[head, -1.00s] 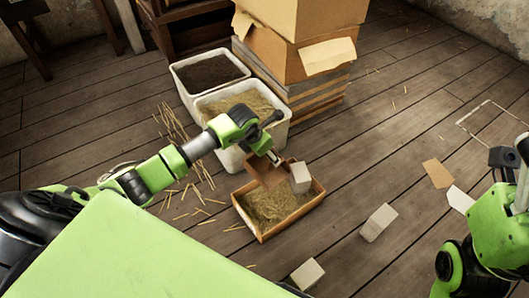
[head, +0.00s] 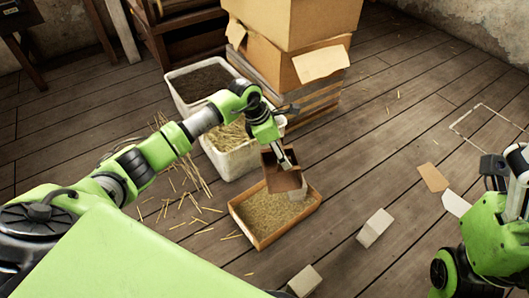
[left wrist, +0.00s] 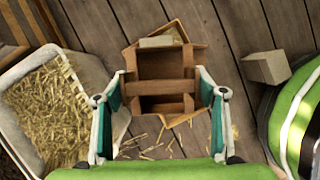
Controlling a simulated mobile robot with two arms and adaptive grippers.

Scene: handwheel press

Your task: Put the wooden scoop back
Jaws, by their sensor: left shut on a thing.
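My left gripper (head: 284,163) is shut on the brown wooden scoop (head: 280,180) and holds it above the far part of a shallow wooden tray (head: 290,229). In the left wrist view the scoop (left wrist: 162,66) is between the two fingers (left wrist: 160,88), with its bar-like handle across them. A pale block (head: 299,193) shows just beyond the scoop's lower edge, at the tray; I cannot tell whether they touch. Straw-coloured chaff covers the tray's floor. My right arm is at the right edge; its fingers cannot be made out.
Two white bins stand behind the tray, one with dark material (head: 175,97), one with straw (head: 232,164). Stacked cardboard boxes (head: 290,62) rise beside them. Pale blocks (head: 375,228) (head: 305,281) lie on the floor.

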